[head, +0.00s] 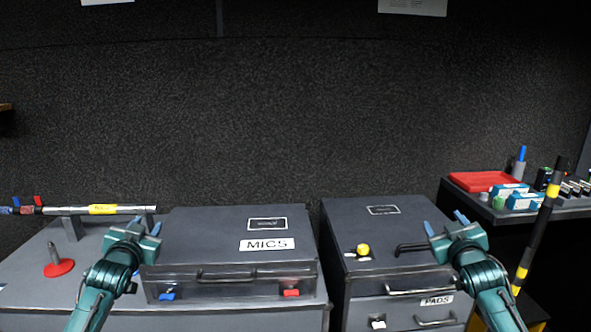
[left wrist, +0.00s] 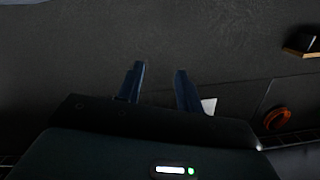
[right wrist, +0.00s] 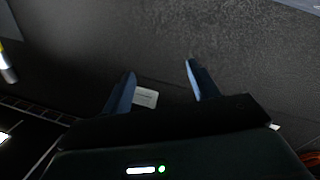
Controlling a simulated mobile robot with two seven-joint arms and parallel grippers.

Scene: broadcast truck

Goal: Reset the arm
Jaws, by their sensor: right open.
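My left gripper (head: 144,226) is raised in front of the left edge of the MICS case. In the left wrist view its two fingers (left wrist: 158,84) stand apart with nothing between them. My right gripper (head: 444,224) is raised in front of the right side of the PADS drawer cabinet. In the right wrist view its fingers (right wrist: 160,88) are apart and empty, with a dark wall behind them.
The MICS case (head: 205,225) with a clear front sits on the left counter. The PADS cabinet (head: 345,225) has a yellow knob (head: 363,249) on top. A red tray (head: 482,181) lies on the right shelf. A striped pole (head: 537,232) stands at right. A red-based stand (head: 60,268) is at left.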

